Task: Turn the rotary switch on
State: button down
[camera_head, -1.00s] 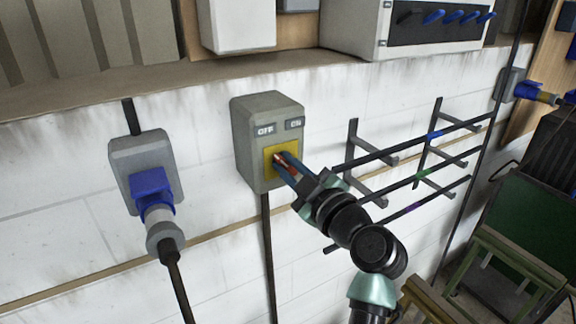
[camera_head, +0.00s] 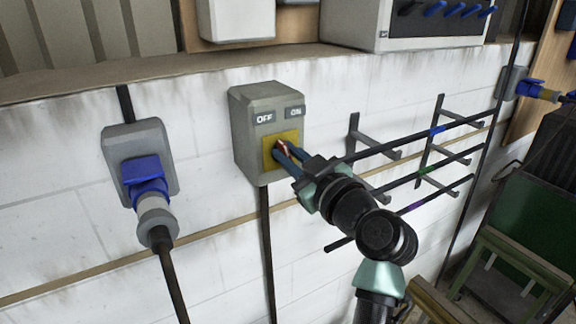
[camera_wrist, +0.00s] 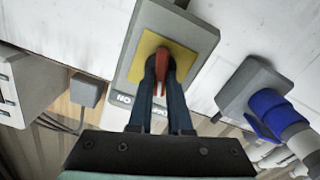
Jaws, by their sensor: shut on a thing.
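The rotary switch is a grey box (camera_head: 252,152) on the white wall, with OFF and ON labels along its top and a yellow plate (camera_head: 269,156) below them. A red knob (camera_wrist: 162,62) stands on the yellow plate in the wrist view. My gripper (camera_head: 281,150) is at the plate, its two blue fingers closed around the red knob, one on each side. The fingers hide part of the knob in the head view, and its exact pointing direction is hard to tell there. In the wrist view my gripper (camera_wrist: 161,75) partly covers the labels.
A grey socket with a blue plug (camera_head: 147,178) and hanging cable is left of the switch box. A black wall rack (camera_head: 425,160) with several rods is to the right, close behind my arm. A ledge runs above.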

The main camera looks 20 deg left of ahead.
jog(key=m, duration=0.2)
jog(key=m+b, duration=0.1)
jog(key=m, duration=0.2)
jog(key=shift+w+d+f+m+b, duration=0.1)
jog(key=shift+w+m+b, duration=0.05)
jog(key=shift+m+b, duration=0.15)
jog(key=m, duration=0.5)
jog(key=shift+w+d+m, duration=0.1)
jog(key=shift+d+m, duration=0.05)
jog(key=shift+m, duration=0.25)
jog(key=shift+m+p, duration=0.3)
jog(key=c, duration=0.8)
grip_release()
jog(key=shift+c, duration=0.2)
jog(key=b+v, duration=0.5)
jog(key=v, duration=0.8)
